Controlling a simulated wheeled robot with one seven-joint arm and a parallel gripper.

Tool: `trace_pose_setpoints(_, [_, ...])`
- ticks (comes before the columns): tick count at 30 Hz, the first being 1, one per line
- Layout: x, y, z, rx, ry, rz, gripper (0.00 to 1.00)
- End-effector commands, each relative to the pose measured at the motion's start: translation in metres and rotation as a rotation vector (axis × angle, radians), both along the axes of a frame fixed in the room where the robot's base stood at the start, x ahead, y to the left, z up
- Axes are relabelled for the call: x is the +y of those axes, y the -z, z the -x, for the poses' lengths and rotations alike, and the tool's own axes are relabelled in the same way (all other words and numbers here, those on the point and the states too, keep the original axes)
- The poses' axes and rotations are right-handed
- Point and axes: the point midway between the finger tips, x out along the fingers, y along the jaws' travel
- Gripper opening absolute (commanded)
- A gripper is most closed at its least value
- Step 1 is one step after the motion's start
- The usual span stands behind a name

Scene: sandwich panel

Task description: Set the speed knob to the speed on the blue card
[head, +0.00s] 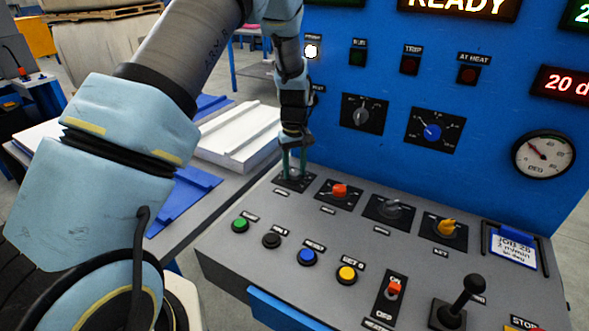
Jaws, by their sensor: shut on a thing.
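My gripper (294,164) points down over the leftmost knob (295,177) on the sloping top of the control panel, its greenish fingers shut on it. The fingers hide most of this knob, so its pointer cannot be read. Its label is too small to read.
Several push buttons lie in a row in front, from green (240,224) to yellow (346,274). A red-tipped switch (394,289) and a black joystick (465,298) stand front right. The blue upright panel (450,95) rises behind. White sheets (238,135) lie on the table at left.

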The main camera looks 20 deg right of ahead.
Motion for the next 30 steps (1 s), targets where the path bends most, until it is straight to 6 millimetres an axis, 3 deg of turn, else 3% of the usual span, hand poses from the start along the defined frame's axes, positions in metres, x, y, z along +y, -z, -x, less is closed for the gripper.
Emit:
trace_pose_setpoints(20, [-0.0004,-0.0001,0.0001,0.0,-0.063,0.0,0.0])
trace_pose_setpoints(21, [-0.0004,-0.0001,0.0,0.0,-0.063,0.0,0.48])
trace_pose_setpoints(28, [-0.0003,-0.0001,0.0,0.0,-0.062,0.0,0.74])
trace_pose_setpoints(30, [-0.0002,-0.0001,0.0,0.0,-0.062,0.0,0.76])
